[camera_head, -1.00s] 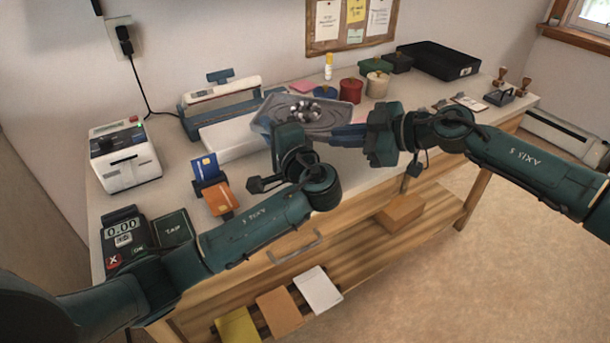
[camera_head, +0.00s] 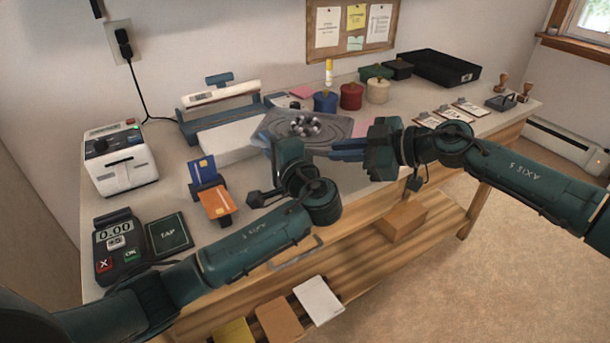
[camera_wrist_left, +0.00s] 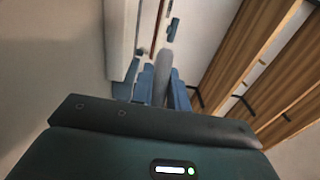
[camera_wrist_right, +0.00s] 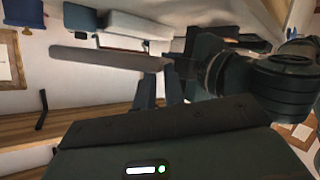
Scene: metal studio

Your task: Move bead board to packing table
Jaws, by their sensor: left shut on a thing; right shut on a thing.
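The bead board (camera_head: 340,128) is a grey, flat tray with several dark and pale round beads in its middle, over the workbench (camera_head: 250,180) near its front edge. My left gripper (camera_head: 283,152) is shut on its near left part; in the left wrist view the board (camera_wrist_left: 163,72) shows edge-on between the fingers. My right gripper (camera_head: 345,150) is shut on its right part; the board's edge also shows in the right wrist view (camera_wrist_right: 95,58). The board looks nearly level. I cannot tell how far it is above the bench top. The fingertips are partly hidden.
A white and blue sealer (camera_head: 222,95) stands behind left, with a card stand (camera_head: 208,190), a payment terminal (camera_head: 118,245) and a label printer (camera_head: 120,160) further left. Lidded pots (camera_head: 351,96) stand behind the board. A black tray (camera_head: 440,68) is at the back right.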

